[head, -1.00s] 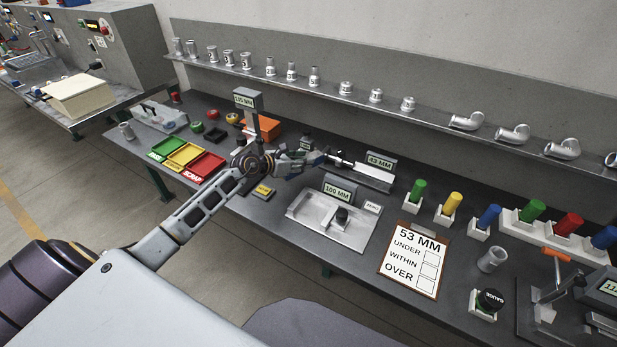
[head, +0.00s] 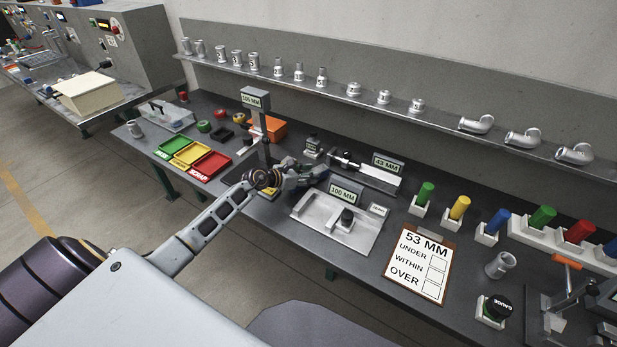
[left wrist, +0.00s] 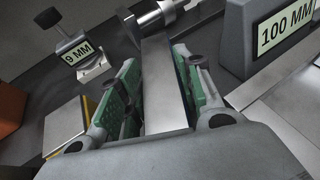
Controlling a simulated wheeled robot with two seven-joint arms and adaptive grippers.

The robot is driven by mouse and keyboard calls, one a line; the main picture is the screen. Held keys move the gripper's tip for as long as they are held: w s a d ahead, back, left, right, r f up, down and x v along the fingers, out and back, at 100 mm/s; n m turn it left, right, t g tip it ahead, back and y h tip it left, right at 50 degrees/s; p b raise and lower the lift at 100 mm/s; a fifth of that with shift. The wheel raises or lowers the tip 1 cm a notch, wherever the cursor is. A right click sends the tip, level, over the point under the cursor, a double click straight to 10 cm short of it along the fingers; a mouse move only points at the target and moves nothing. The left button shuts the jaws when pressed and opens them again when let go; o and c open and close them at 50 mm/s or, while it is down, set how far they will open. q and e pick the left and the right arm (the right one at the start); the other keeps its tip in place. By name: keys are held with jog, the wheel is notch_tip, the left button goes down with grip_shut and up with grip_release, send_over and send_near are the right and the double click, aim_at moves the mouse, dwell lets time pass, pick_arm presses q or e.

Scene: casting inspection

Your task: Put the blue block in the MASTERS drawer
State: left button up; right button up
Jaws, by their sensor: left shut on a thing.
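My left gripper (head: 322,175) is over the bench between the 43 MM gauge and the 100 MM gauge plate. The block's lower end is hidden behind the gripper body. In the head view the block cannot be told apart from the gripper. I do not make out a blue block or a drawer marked MASTERS in either view. My right gripper is not in view.
The 43 MM gauge (head: 388,163) and 100 MM gauge plate (head: 335,232) are close by. A 9 MM gauge (left wrist: 82,50) stands left of the fingers. Green, yellow and red trays (head: 211,166) lie left. A blue plug (head: 497,221) stands at right. Castings line the shelf (head: 300,78).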

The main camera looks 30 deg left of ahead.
pick_arm(q)
jog(key=shift+f, duration=0.3)
jog(key=shift+f, duration=0.1)
jog(key=o, duration=0.9)
jog(key=shift+f, duration=0.1)
jog(key=shift+c, duration=0.2)
jog(key=shift+r, duration=0.2)
jog(key=shift+v, duration=6)
jog(key=shift+o, duration=0.3)
